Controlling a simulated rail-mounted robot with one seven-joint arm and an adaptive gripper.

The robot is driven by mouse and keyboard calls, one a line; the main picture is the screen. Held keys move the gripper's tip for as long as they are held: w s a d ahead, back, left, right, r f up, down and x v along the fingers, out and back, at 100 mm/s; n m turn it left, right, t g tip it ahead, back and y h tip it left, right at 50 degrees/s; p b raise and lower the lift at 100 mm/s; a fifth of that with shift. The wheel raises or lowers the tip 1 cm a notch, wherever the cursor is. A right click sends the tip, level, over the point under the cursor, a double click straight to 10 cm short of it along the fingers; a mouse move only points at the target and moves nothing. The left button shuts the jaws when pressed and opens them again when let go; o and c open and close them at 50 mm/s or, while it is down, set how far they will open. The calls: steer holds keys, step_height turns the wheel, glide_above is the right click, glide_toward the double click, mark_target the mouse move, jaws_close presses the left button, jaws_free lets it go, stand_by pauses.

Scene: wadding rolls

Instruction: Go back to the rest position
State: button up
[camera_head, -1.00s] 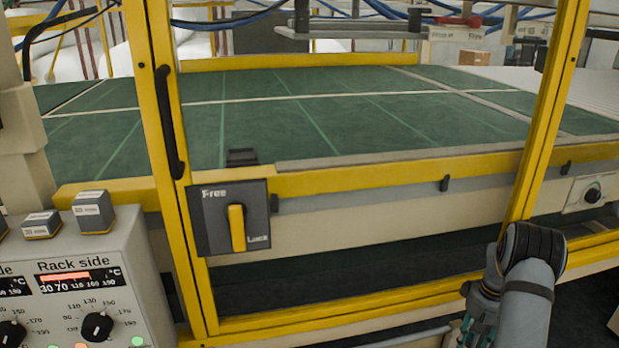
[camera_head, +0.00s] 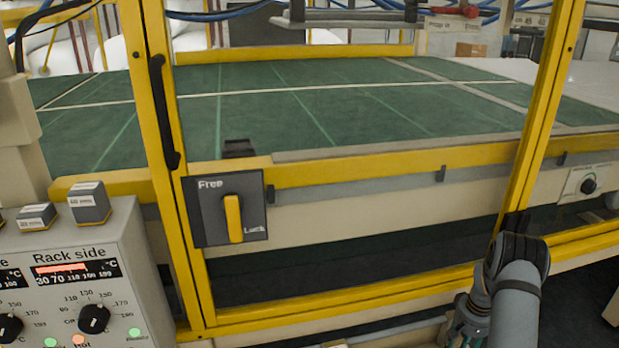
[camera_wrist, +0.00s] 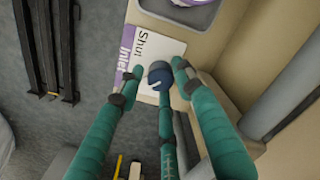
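My gripper (camera_head: 459,337) hangs at the bottom right in the head view, partly cut off by the lower edge, in front of the yellow frame. Behind the fingertips is a white and purple label (camera_wrist: 150,50) on a beige surface. I cannot tell whether the fingers touch it.
A yellow frame (camera_head: 160,200) stands before a green work surface (camera_head: 300,110). A Free/Lock switch (camera_head: 233,218) is on its left post. A control panel (camera_head: 75,262) is at the lower left. Dark bars (camera_wrist: 48,50) lie on grey floor in the wrist view.

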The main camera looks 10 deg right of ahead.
steer(key=m, duration=1.4)
steer(key=shift+r, duration=0.7)
